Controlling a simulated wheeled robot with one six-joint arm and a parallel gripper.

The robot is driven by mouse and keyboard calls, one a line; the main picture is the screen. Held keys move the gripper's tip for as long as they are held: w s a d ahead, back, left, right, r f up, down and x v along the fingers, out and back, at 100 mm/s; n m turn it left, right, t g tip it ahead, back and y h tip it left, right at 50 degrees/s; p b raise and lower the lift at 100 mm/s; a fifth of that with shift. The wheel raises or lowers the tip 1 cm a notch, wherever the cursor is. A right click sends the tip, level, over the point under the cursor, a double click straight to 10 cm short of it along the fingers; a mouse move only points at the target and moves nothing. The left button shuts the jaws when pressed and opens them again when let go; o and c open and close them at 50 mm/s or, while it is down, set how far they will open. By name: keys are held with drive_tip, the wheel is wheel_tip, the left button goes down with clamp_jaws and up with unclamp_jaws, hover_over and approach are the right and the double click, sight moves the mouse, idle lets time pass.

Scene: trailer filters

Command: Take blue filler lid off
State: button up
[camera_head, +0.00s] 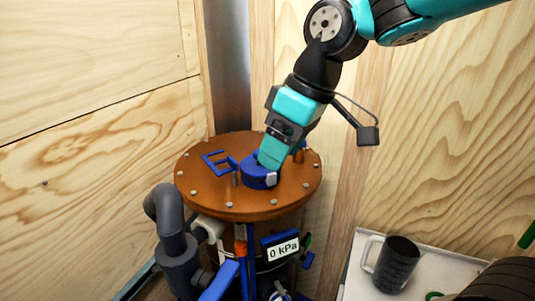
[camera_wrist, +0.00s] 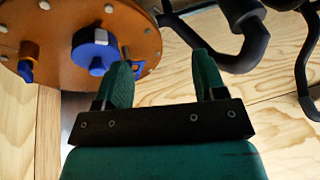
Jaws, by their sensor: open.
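The blue filler lid (camera_head: 257,180) sits on the round orange-brown tank top (camera_head: 215,190), with a light grey block at its side. My gripper (camera_head: 270,160) overlaps the lid's back part in the head view, hiding some of it. In the wrist view the lid (camera_wrist: 90,55) lies left of both fingers of my gripper (camera_wrist: 162,62), not between them. The fingers are apart, with nothing held between them. Whether a finger touches the lid cannot be told.
A blue E-shaped handle (camera_head: 215,163) stands left of the lid, and an orange-and-blue fitting (camera_head: 298,152) is behind right. A grey pipe (camera_head: 168,215) rises at front left. A gauge reads 0 kPa (camera_head: 283,251). A dark mug (camera_head: 397,263) stands on a white surface at right. Wooden walls enclose the tank.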

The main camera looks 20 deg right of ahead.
drive_tip(key=w+d+r+n+t+p, duration=0.1)
drive_tip(key=w+d+r, duration=0.25)
drive_tip(key=w, duration=0.25)
drive_tip(key=w+d+r+p, duration=0.1)
drive_tip(key=w+d+r, duration=0.25)
drive_tip(key=w, duration=0.25)
drive_tip(key=p, duration=0.4)
approach(250, 166)
drive_tip(key=shift+w+d+f+h, duration=0.45)
drive_tip(key=shift+w+d, duration=0.15)
drive_tip(key=shift+w, duration=0.2)
drive_tip(key=shift+a+p+x, duration=0.15)
drive_tip(key=shift+p+x, duration=0.6)
drive_tip(key=shift+x, duration=0.6)
drive_tip(key=shift+a+p+x, duration=0.15)
drive_tip(key=shift+p+x, duration=0.6)
drive_tip(key=shift+x, duration=0.55)
drive_tip(key=shift+s, duration=0.2)
drive_tip(key=c, duration=1)
